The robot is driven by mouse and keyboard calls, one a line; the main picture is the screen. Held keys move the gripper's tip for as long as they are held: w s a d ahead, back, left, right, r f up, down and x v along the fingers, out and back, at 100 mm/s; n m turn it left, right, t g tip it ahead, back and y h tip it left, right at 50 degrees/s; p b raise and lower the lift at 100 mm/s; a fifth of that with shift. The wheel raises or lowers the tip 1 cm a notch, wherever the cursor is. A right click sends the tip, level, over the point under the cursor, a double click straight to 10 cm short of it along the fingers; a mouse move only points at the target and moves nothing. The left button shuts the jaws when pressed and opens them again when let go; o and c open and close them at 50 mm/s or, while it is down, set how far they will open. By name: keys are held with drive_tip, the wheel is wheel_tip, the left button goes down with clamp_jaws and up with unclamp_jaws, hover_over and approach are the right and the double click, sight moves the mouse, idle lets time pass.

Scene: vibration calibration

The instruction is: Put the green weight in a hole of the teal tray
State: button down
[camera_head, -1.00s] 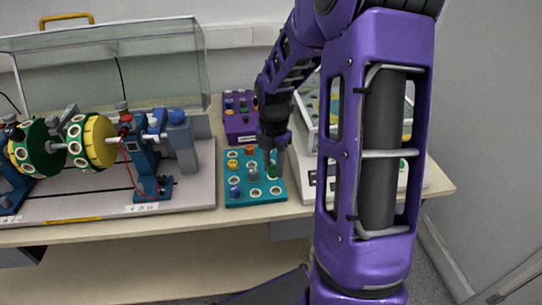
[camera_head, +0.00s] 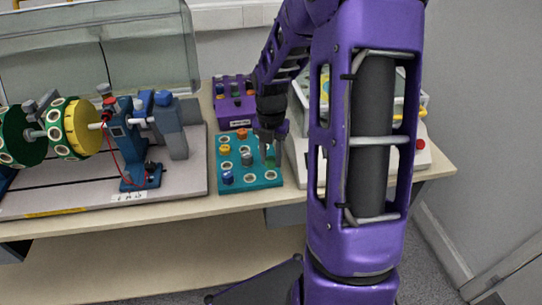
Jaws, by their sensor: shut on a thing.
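The teal tray (camera_head: 236,188) lies on the bench between the calibration rig and the white device. It has several white-rimmed holes, some holding orange, blue and grey weights. The green weight (camera_head: 270,159) is over the right part of the tray, between the fingers of my gripper (camera_head: 269,150). My gripper points down and is shut on it. The weight's lower end is too small and partly covered to tell whether it is inside a hole or just above one.
A purple tray (camera_head: 236,122) with several weights stands behind the teal tray. The rig with its yellow disc (camera_head: 84,127) is at left on a grey base (camera_head: 100,192). A white device (camera_head: 300,165) stands close on the right. The bench front edge (camera_head: 130,224) is bare.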

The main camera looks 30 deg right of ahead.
sight(271, 167)
drive_tip(key=shift+f+b, duration=0.4)
drive_tip(key=shift+f, duration=0.4)
drive_tip(key=shift+f+b, duration=0.35)
drive_tip(key=shift+f, duration=0.85)
idle(0.6)
drive_tip(key=shift+c, duration=2.2)
unclamp_jaws()
drive_tip(key=shift+r, duration=0.1)
wheel_tip(271, 167, up, 17)
drive_tip(key=p, duration=0.3)
drive_tip(key=shift+r+p, duration=0.2)
drive_tip(key=shift+p, duration=0.15)
